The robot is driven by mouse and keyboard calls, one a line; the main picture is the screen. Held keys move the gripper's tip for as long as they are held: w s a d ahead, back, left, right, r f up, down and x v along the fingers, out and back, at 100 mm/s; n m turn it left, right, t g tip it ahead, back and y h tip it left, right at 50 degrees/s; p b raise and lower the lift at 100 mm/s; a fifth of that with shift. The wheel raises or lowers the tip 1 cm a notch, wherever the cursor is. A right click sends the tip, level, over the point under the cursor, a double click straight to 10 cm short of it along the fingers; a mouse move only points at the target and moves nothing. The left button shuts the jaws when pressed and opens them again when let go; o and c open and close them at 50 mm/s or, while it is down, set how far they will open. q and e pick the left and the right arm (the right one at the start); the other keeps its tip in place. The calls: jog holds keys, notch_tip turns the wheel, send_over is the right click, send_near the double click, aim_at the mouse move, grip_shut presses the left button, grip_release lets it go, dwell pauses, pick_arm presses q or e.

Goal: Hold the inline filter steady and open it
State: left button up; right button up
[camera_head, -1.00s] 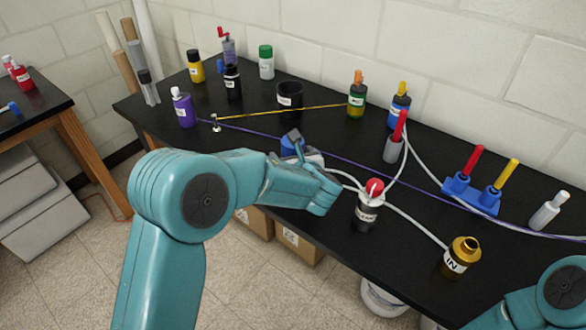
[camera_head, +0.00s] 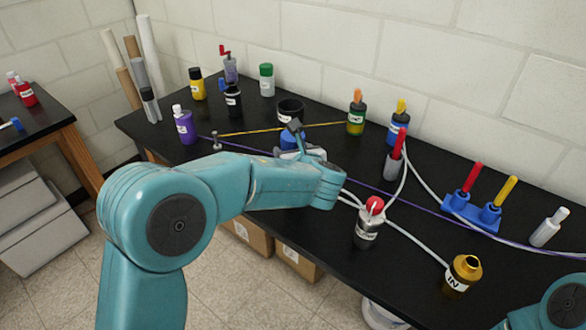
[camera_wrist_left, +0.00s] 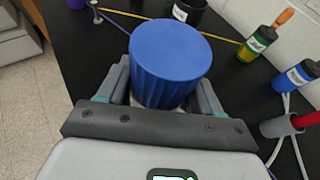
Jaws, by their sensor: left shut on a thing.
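The inline filter has a blue ribbed cap (camera_wrist_left: 168,60), seen large in the left wrist view between my left gripper's fingers. A pale part shows just below the cap; the rest of the body is hidden. In the head view only a bit of the blue cap (camera_head: 289,141) shows past my wrist. My left gripper (camera_head: 296,143) is shut on the filter, with one finger on each side of it in the left wrist view (camera_wrist_left: 163,92). My right gripper is out of view; only part of my right arm shows at the lower right.
A black cup (camera_head: 290,108) stands behind the filter. A red-knobbed bottle (camera_head: 367,232) and the brass "IN" bottle (camera_head: 461,276) stand to the right, with white tubes between. A purple cord (camera_head: 375,186) and yellow cord (camera_head: 285,129) cross the black table. A blue holder (camera_head: 470,211) stands further right.

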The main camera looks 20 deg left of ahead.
pick_arm(q)
notch_tip(320, 180, up, 13)
jog(key=shift+p, duration=0.8)
jog(key=o, duration=0.5)
jog(key=shift+c, duration=0.2)
jog(key=c, duration=0.9)
jog(key=shift+o, duration=0.2)
